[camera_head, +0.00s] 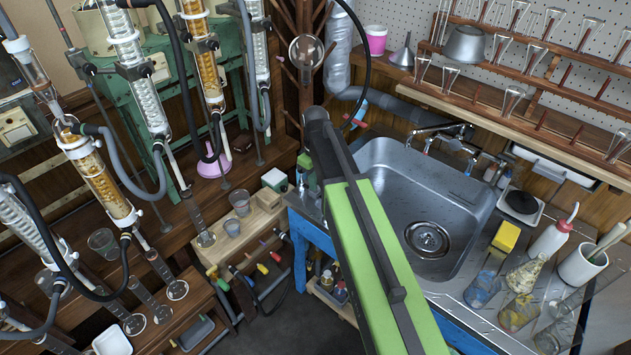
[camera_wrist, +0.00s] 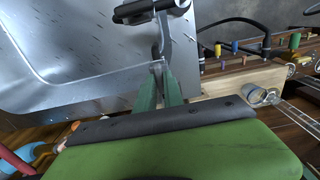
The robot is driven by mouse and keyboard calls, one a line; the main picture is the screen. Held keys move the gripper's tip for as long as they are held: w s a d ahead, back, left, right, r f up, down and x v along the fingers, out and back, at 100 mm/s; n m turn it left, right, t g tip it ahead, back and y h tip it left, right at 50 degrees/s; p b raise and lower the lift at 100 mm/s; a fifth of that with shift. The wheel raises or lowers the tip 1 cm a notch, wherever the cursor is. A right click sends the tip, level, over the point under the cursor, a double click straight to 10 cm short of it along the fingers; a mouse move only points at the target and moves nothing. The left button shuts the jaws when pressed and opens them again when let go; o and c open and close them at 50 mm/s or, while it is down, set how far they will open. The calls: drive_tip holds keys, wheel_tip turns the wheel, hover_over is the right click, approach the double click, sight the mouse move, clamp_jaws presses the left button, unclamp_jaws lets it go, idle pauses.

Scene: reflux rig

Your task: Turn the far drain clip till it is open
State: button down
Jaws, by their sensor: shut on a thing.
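My gripper (camera_head: 309,172) reaches down beside the left edge of the sink in the head view. In the wrist view my gripper's green fingers (camera_wrist: 160,84) are closed together on a narrow grey metal piece. In the head view my arm and gripper largely hide this spot.
A steel sink (camera_head: 428,190) stands right of my arm. Condensers with grey hoses (camera_head: 131,160) crowd the left. A black hose (camera_head: 366,35) hangs behind my arm. A wooden block with a beaker (camera_head: 240,203) lies left of the gripper. Glassware (camera_head: 518,312) stands at lower right.

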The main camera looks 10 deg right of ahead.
drive_tip(key=shift+s+n, duration=0.1)
drive_tip(key=shift+n, duration=0.2)
drive_tip(key=c, duration=1.5)
unclamp_jaws()
drive_tip(key=shift+o, duration=0.2)
wheel_tip(320, 180, up, 17)
drive_tip(key=p, duration=1.7)
drive_tip(key=shift+r, duration=0.2)
drive_tip(key=s+m, duration=0.7)
drive_tip(key=s, duration=0.7)
drive_tip(key=shift+s+a+m, duration=0.15)
drive_tip(key=shift+s+m, duration=0.15)
drive_tip(key=shift+m, duration=0.1)
